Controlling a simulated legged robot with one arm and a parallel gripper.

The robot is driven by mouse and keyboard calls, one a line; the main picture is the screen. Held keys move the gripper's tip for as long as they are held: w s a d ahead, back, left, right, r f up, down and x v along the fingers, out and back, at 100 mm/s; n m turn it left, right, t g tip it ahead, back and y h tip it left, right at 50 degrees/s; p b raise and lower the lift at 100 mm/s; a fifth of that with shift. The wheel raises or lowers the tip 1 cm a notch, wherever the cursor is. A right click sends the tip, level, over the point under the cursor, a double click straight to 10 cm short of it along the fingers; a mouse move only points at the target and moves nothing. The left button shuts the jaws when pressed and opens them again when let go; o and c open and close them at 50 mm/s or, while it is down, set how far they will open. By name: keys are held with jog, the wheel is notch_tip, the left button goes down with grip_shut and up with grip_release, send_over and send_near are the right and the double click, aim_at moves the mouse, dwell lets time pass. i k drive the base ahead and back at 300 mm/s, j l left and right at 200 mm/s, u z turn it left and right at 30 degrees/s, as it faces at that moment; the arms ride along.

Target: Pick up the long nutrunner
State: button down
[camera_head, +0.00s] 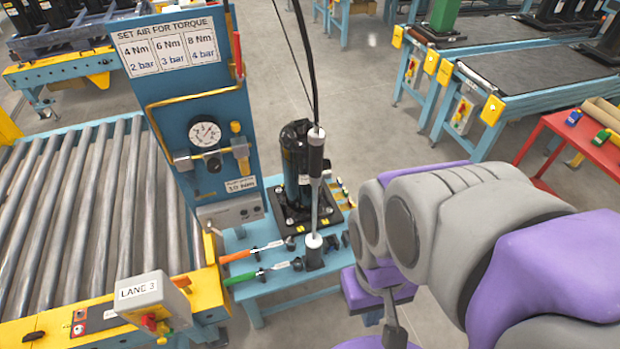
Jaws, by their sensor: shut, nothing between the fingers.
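The long nutrunner (315,170) stands upright near the middle of the view, with a dark and pale body at the top and a slim silver shaft below. Black lines run up from its top. Its lower end meets a pale collar on a dark holder (314,258) at the front of the blue table (262,284). My purple and grey arm (440,230) fills the right side, apart from the nutrunner in the picture.
A black compressor (297,165) stands behind the nutrunner. An orange-handled tool (238,256) and a green-handled tool (242,278) lie left of the holder. A blue gauge panel (185,95) and a roller conveyor (85,210) stand left. Open floor (390,140) lies behind.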

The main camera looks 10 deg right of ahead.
aim_at(316, 138)
jog(key=u, duration=1.9)
jog(key=z, duration=1.9)
jog(key=k+j+u, duration=0.1)
jog(key=j+u, duration=0.25)
jog(key=k+j+u, duration=0.1)
jog(key=j+u, duration=0.25)
